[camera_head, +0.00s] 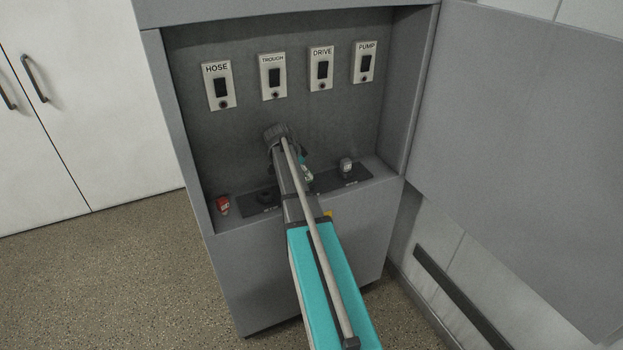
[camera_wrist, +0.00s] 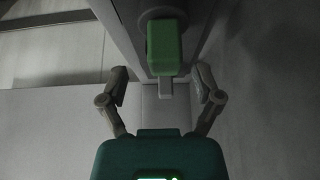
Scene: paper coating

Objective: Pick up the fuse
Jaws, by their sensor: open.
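A green block with a narrower grey end, which looks like a fuse (camera_wrist: 165,45), shows in the upper middle of the wrist view. My gripper (camera_wrist: 162,80) is open, with one finger on each side of the block's grey end and visible gaps between. The fingers do not touch it. In the head view my arm reaches into the grey cabinet above its ledge. A small pale and green piece shows beside my wrist, mostly hidden; I cannot tell whether it is the same block.
A red piece (camera_head: 222,204) stands at the ledge's left end and a grey piece (camera_head: 346,166) to the right. The back wall carries switches labelled HOSE (camera_head: 219,86), TROUGH (camera_head: 272,77), DRIVE (camera_head: 321,69) and PUMP (camera_head: 365,63). The open cabinet door (camera_head: 520,140) blocks the right side.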

